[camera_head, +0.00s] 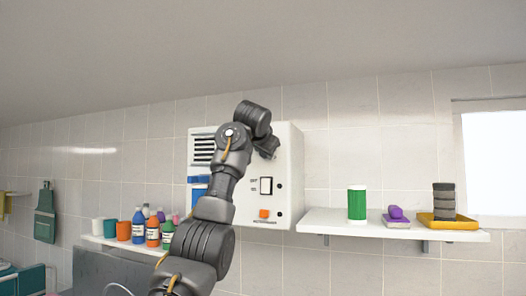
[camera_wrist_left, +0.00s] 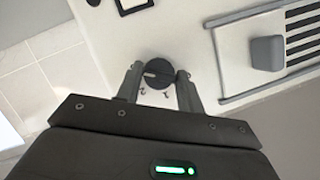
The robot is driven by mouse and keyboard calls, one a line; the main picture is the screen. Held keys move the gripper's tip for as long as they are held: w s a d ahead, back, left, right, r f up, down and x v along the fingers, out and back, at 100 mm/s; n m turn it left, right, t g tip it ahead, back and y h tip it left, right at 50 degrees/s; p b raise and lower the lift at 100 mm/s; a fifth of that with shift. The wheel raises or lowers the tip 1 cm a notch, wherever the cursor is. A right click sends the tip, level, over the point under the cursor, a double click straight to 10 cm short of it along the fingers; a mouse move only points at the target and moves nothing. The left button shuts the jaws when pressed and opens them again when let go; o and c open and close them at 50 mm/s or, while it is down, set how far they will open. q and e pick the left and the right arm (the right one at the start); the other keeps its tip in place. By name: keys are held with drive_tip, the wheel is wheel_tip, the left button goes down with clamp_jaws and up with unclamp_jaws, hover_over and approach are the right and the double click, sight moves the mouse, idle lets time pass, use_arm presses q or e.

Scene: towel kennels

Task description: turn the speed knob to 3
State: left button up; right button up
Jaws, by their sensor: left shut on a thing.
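A white wall unit (camera_head: 285,205) hangs on the tiled wall, with a black vent grille, a rocker switch (camera_head: 266,186) and an orange button (camera_head: 263,213) on its front. The speed knob (camera_wrist_left: 158,72) shows in the left wrist view as a small dark round knob with a pale pointer mark. My left gripper (camera_wrist_left: 159,80) is shut on the knob, one finger on each side. In the head view my left gripper (camera_head: 268,150) is at the unit's upper right front, and my wrist hides the knob. My right gripper is not in view.
Several bottles (camera_head: 153,230) stand on a shelf at left. A grey block (camera_wrist_left: 267,53) sits by the vent.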

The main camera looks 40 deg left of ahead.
use_arm(q)
drive_tip(key=shift+f, duration=0.15)
drive_tip(key=o, duration=1)
drive_tip(key=b+v, duration=0.5)
drive_tip(key=v, duration=0.5)
drive_tip(key=shift+s+d+r+b, duration=0.15)
drive_tip(key=shift+s+r+b, duration=0.1)
drive_tip(key=shift+s+b, duration=0.05)
